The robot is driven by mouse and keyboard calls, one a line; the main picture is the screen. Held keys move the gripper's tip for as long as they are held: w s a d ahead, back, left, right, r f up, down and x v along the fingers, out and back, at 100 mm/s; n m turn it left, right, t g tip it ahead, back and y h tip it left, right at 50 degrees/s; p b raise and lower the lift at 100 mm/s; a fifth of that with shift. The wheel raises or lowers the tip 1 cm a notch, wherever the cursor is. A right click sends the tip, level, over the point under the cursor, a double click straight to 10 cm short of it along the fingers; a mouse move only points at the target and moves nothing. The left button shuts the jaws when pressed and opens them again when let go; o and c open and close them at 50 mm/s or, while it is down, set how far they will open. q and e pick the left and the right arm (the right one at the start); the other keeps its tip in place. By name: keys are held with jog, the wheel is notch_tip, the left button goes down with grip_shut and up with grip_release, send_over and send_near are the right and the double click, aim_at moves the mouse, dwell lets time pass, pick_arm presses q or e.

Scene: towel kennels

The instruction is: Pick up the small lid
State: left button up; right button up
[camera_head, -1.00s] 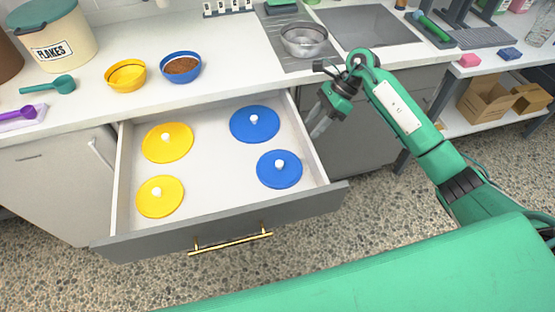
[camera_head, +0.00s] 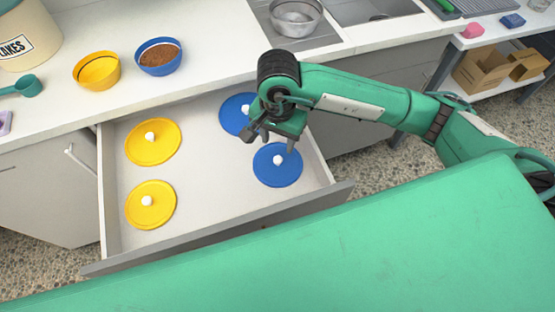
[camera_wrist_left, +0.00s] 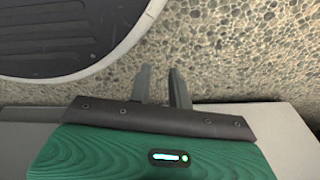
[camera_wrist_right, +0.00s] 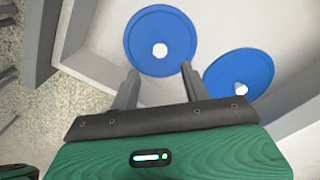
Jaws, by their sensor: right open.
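Four lids with white knobs lie in the open drawer (camera_head: 205,190). The front blue lid (camera_head: 277,166) looks slightly smaller than the rear blue lid (camera_head: 234,112), which my right arm partly covers. The front yellow lid (camera_head: 152,212) looks smaller than the rear yellow lid (camera_head: 165,136). My right gripper (camera_head: 279,143) is open and empty, above the blue lids. In the right wrist view, a blue lid (camera_wrist_right: 160,22) lies ahead of the fingers, and another (camera_wrist_right: 238,64) lies to the right. My left gripper (camera_wrist_left: 162,72) shows a narrow empty gap over the floor.
The counter behind the drawer holds a yellow bowl (camera_head: 97,72), a blue bowl (camera_head: 158,60) with brown contents, a flakes canister (camera_head: 28,40) and a green scoop (camera_head: 28,86). A metal bowl (camera_head: 296,18) stands further right. The drawer's middle is bare.

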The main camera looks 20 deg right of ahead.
aim_at(278, 159)
jog(key=shift+f, duration=1.55)
jog(key=shift+f+p, duration=0.55)
jog(key=shift+f, duration=1.75)
pick_arm(q)
jog(key=s+f, duration=0.1)
jog(key=s+a+f, duration=0.1)
jog(key=shift+s+f, duration=0.15)
jog(key=shift+s, duration=0.2)
pick_arm(e)
jog(key=shift+c, duration=0.5)
grip_shut()
